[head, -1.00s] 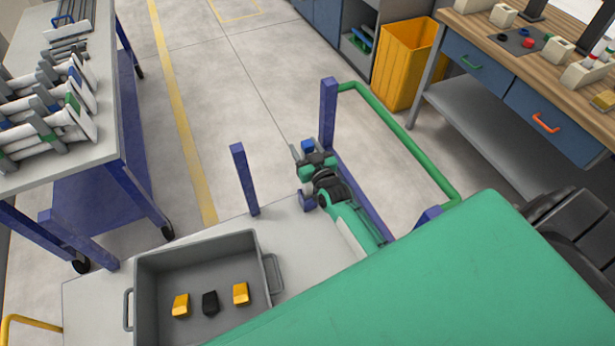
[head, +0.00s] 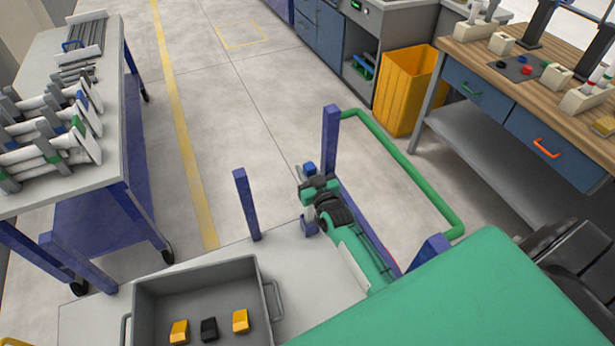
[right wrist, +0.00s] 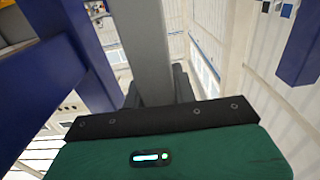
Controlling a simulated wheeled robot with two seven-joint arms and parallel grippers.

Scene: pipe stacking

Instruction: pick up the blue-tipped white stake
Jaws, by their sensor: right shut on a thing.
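My right gripper (head: 312,190) is over the far edge of the cart deck, beside the tall blue corner post. It is shut on a pale grey-white bar (right wrist: 145,40), which runs up and away from the dark jaws in the right wrist view. A small blue end (head: 309,168) shows just beyond the gripper in the head view, so I take the bar to be the blue-tipped white stake. Its lower part is hidden by the gripper. A blue socket piece (head: 309,226) is on the deck edge just below. My left gripper is not in view.
Blue posts (head: 246,204) stand on the cart deck. A grey bin (head: 262,290) with several blocks is at the front. A side table (head: 95,190) bears white pipes on the left. A yellow bin (head: 405,90) stands behind.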

